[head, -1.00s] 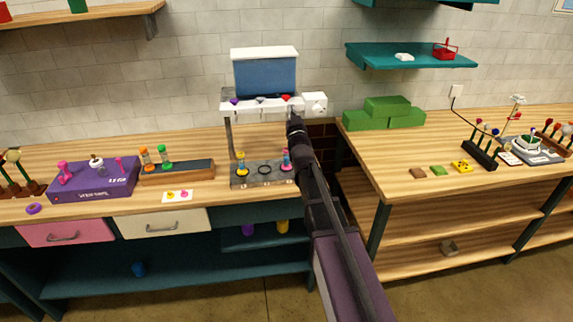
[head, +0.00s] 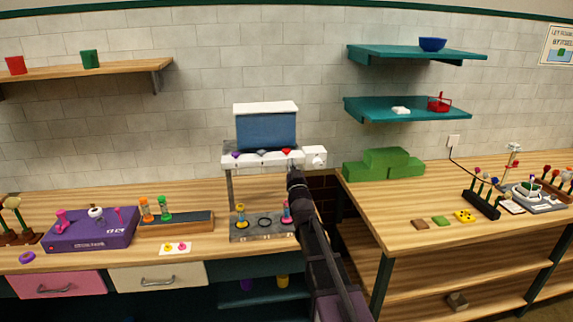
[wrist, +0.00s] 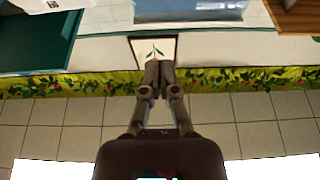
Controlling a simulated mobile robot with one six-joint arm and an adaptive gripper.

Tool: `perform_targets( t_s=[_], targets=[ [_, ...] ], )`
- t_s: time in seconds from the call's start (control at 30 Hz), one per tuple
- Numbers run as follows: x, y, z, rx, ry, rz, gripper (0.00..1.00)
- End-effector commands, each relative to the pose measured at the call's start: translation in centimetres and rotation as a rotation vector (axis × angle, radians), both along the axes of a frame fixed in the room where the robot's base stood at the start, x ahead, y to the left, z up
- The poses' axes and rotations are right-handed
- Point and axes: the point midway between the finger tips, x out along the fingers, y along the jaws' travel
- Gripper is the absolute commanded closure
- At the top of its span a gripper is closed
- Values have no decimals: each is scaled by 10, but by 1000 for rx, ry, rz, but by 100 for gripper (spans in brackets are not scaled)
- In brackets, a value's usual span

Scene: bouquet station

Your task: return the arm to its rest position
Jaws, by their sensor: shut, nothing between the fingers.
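My gripper shows in the wrist view (wrist: 152,80), with its two fingers together and nothing between them. In the head view, my arm rises from the bottom centre, and its far end (head: 294,172) is in front of the dispenser stand, below its white bar. The dispenser stand (head: 266,130) has a blue tank, a white bar with coloured markers and a grey base. The arm's end hides part of the stand's right side.
A purple box (head: 90,232) and a wooden block with coloured tubes (head: 176,223) stand on the left counter. Green blocks (head: 384,164) and a dark flower rack (head: 481,205) stand on the right counter. Teal shelves (head: 412,108) hang above. A gap separates the counters.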

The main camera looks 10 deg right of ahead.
Motion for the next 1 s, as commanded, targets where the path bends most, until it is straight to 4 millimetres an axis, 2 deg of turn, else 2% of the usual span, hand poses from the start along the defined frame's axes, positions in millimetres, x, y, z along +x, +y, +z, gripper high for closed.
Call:
perform_targets(
  t_s=[0.17,0.37,0.67,0.87,1.0],
  targets=[
    [-1,0,-3,0,15,0,100],
    [-6,0,-20,0,115,-2,100],
    [-31,0,-82,2,448,-5,100],
    [-63,-1,-127,3,698,-6,100],
    [-92,-1,-157,3,873,-7,100]
  ],
)
